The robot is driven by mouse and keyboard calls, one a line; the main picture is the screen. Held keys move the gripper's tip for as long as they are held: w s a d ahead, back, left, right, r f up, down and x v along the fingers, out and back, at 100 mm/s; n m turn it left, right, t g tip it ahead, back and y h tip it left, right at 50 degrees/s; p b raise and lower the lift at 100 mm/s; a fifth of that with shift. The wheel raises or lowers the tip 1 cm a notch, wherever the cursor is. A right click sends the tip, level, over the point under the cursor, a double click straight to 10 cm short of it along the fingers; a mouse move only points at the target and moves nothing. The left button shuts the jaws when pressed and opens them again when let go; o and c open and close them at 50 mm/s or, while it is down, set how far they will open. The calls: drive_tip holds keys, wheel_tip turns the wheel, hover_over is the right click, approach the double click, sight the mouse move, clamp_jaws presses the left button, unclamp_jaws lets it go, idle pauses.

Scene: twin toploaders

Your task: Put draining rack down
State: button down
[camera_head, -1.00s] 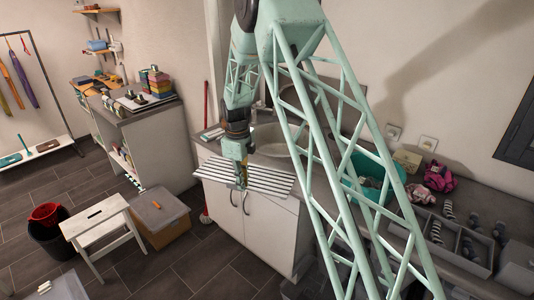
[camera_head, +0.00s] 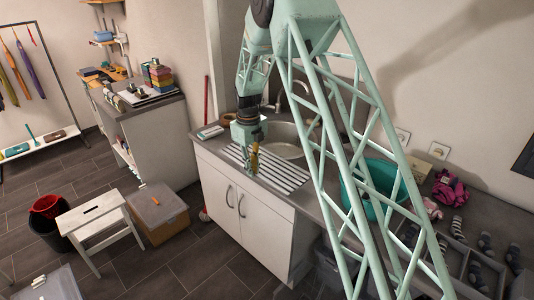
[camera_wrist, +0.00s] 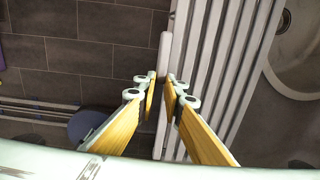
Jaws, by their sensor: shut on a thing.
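The draining rack (camera_head: 280,174) is a flat panel of white slats. It lies level over the counter (camera_head: 300,198) just in front of the sink (camera_head: 283,143). I cannot tell whether it touches the counter. My gripper (camera_head: 253,172) points down at the rack's left front edge. In the wrist view, the yellow-padded fingers (camera_wrist: 161,84) are shut on the edge bar of the rack (camera_wrist: 205,60). The sink basin shows to the right there (camera_wrist: 300,45), and the dark floor tiles to the left.
A teal tub (camera_head: 378,182) stands on the counter right of the sink, partly behind my arm. A small box (camera_head: 210,132) lies at the counter's left end. A white stool (camera_head: 92,220) and a cardboard box (camera_head: 158,212) stand on the floor to the left.

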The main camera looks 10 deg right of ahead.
sight(261, 162)
idle(0.4)
drive_tip(key=shift+w+d+f+p, duration=0.25)
drive_tip(key=shift+w+d, duration=0.5)
drive_tip(key=shift+w, duration=1.75)
drive_tip(key=shift+w+d+f+p, duration=0.2)
drive_tip(key=shift+w+d, duration=0.5)
drive_tip(key=shift+w, duration=1.75)
drive_tip(key=shift+w+d+f+p, duration=0.25)
drive_tip(key=shift+w+d, duration=0.5)
drive_tip(key=shift+w, duration=1.75)
drive_tip(key=shift+w, duration=0.1)
drive_tip(key=shift+w+d+f, duration=0.1)
drive_tip(key=shift+w+f, duration=0.05)
drive_tip(key=shift+f, duration=1.6)
drive_tip(key=shift+f, duration=0.1)
drive_tip(key=c, duration=3.1)
unclamp_jaws()
drive_tip(key=o, duration=0.4)
drive_tip(key=shift+c, duration=0.2)
drive_tip(key=shift+r, duration=0.2)
